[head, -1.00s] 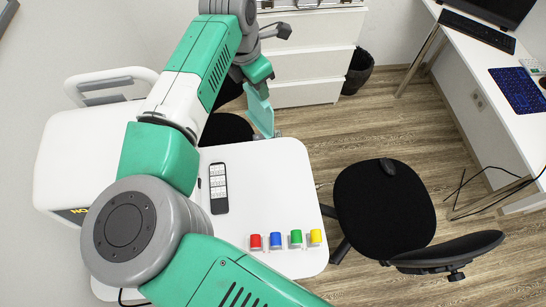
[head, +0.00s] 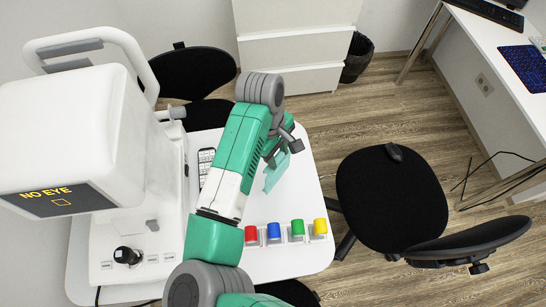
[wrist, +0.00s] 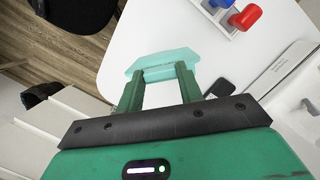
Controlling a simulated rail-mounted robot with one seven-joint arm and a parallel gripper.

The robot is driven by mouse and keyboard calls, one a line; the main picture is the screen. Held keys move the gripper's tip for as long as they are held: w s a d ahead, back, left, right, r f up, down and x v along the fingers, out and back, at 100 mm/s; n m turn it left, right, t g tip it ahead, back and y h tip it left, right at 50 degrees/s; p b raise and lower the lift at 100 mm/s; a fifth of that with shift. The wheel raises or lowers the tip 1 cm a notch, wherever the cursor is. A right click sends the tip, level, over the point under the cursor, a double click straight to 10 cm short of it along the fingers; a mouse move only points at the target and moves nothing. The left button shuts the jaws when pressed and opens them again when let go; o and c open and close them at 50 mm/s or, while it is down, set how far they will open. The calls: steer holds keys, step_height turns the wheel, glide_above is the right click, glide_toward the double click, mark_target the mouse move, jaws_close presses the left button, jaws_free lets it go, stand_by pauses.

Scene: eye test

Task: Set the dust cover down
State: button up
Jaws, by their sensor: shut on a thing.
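The dust cover is a pale translucent teal piece (head: 275,173), held over the far right part of the white table (head: 310,215). My gripper (wrist: 163,75) is shut on the dust cover (wrist: 162,60) in the wrist view, with its two green fingers on the cover's near side. In the head view my gripper (head: 279,160) is small and partly hidden by my wrist. The cover appears tilted and above the tabletop; I cannot tell its exact height.
Red (head: 251,234), blue (head: 273,231), green (head: 297,230) and yellow (head: 320,227) capped pieces stand near the table's front right. A white eye-test machine (head: 75,140) fills the left. A dark remote (head: 205,165) lies partly hidden behind my arm. A black chair (head: 385,200) stands at right.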

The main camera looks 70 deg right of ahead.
steer(key=shift+w+b+x, duration=0.1)
steer(key=shift+w+x, duration=0.1)
steer(key=shift+x, duration=0.6)
steer(key=shift+w+b+x, duration=0.1)
steer(key=shift+w+x, duration=0.1)
steer(key=shift+x, duration=0.6)
steer(key=shift+w+b+x, duration=0.1)
steer(key=shift+w+x, duration=0.05)
steer(key=shift+x, duration=0.7)
steer(key=shift+d+f, duration=0.2)
steer(key=o, duration=0.8)
steer(key=shift+r, duration=0.3)
steer(key=p+v, duration=0.1)
steer(key=v, duration=1)
steer(key=shift+r, duration=0.3)
